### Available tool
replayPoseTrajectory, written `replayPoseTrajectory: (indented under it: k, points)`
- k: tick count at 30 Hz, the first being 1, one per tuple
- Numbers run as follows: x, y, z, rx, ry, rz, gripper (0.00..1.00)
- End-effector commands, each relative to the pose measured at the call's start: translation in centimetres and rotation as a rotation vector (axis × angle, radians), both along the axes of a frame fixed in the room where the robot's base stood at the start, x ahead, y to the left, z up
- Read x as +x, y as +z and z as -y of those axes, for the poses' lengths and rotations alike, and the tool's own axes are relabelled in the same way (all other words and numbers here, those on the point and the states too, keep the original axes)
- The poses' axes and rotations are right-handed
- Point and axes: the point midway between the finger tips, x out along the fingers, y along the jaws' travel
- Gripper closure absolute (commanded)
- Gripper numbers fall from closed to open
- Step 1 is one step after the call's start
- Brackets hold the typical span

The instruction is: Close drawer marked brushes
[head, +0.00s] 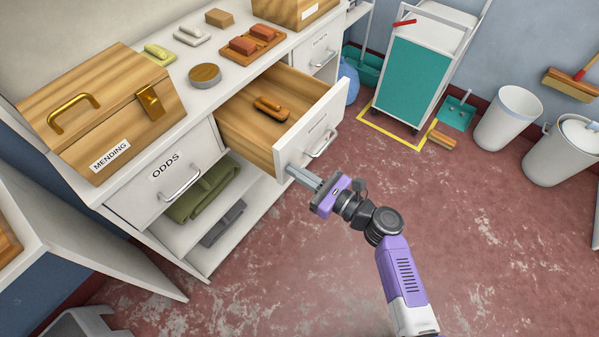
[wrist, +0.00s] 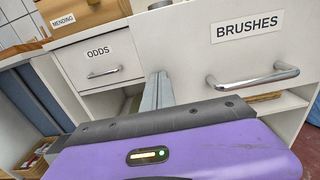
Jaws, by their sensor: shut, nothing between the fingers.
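The drawer marked brushes (head: 318,130) stands pulled out of the white cabinet, with a brown wooden brush (head: 270,107) lying inside it. Its white front with the BRUSHES label (wrist: 247,26) and silver bar handle (wrist: 253,77) fills the right of the wrist view. My gripper (head: 291,169) is shut and empty. Its fingertips are at the lower left part of the drawer front, left of the handle; I cannot tell whether they touch it. In the wrist view the fingers (wrist: 158,92) point at the front's left edge.
The ODDS drawer (head: 168,185) is closed to the left, above a shelf with a folded green cloth (head: 205,188). A wooden MENDING box (head: 105,120) and several small items stand on the cabinet top. A teal cart (head: 413,80) and white bins (head: 507,120) stand at the back right. The red floor in front is clear.

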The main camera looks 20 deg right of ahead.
Motion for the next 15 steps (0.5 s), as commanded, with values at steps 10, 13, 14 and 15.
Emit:
replayPoseTrajectory:
  k: [10, 13, 14, 15]
  points:
    - [1.1, -0.1, -0.9, 0.0, 0.002, 0.001, 1.0]
    - [2.4, -0.2, -1.8, -0.001, 0.003, 0.002, 1.0]
    - [2.9, -0.2, -2.2, -0.002, 0.005, 0.003, 1.0]
    - [3.6, -0.2, -2.7, -0.001, 0.005, 0.003, 1.0]
